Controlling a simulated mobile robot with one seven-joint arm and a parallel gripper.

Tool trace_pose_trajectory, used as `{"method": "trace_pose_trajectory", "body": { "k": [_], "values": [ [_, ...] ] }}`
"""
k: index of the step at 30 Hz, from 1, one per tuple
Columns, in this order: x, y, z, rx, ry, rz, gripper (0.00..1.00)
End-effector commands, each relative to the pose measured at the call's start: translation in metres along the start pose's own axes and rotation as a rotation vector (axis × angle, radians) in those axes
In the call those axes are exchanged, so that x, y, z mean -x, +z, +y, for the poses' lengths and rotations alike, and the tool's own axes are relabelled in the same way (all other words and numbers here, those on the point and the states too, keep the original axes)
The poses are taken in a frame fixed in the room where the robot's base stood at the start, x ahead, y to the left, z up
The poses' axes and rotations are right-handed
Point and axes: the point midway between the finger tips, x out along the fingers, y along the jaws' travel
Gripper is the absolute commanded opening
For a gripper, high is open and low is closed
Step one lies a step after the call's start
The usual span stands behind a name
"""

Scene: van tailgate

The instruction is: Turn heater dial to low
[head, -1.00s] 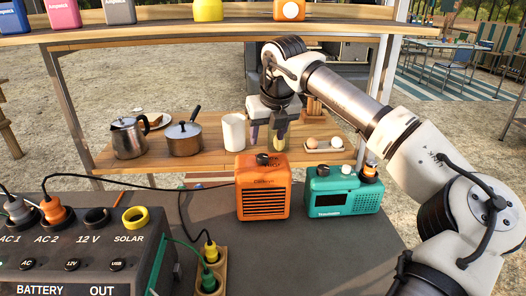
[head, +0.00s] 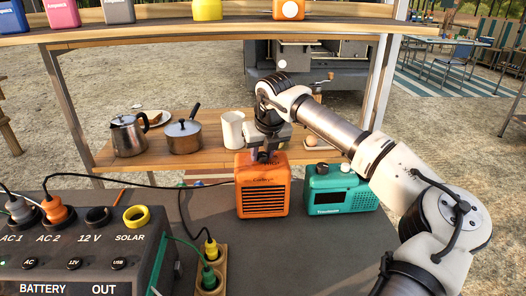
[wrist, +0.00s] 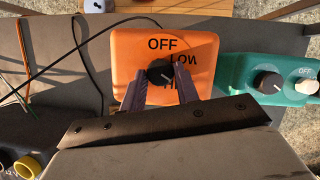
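The heater is an orange box (head: 263,195) on the grey surface, with its black dial on top. In the wrist view the dial (wrist: 160,72) sits on the heater's orange top (wrist: 122,50), with OFF above it, LOW at its upper right and HI below, partly hidden. My gripper (head: 267,156) points down just over the heater's top. In the wrist view my gripper's two fingers (wrist: 160,78) stand apart on either side of the dial. I see no clear grip on it. The dial's pointer is too small to read surely.
A teal radio-like box (head: 341,190) stands close to the heater's right. A power station (head: 90,245) with plugs is at the left, and a black cable runs to a socket strip (head: 212,270). A pot (head: 184,137), kettle (head: 129,137) and white mug (head: 232,130) stand on the wooden shelf behind.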

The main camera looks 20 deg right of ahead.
Motion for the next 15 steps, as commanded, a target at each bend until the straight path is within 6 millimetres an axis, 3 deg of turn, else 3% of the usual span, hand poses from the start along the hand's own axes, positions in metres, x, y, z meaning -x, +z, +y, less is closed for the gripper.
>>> {"method": "trace_pose_trajectory", "body": {
  "k": [1, 5, 15],
  "values": [
    [0.0002, 0.0, 0.0, 0.0, 0.0, 0.0, 0.24],
    [0.0002, 0.0, 0.0001, 0.0, 0.0, 0.0, 0.07],
    [0.0004, 0.0001, -0.0006, 0.05, 0.022, 0.0, 0.07]
  ]
}}
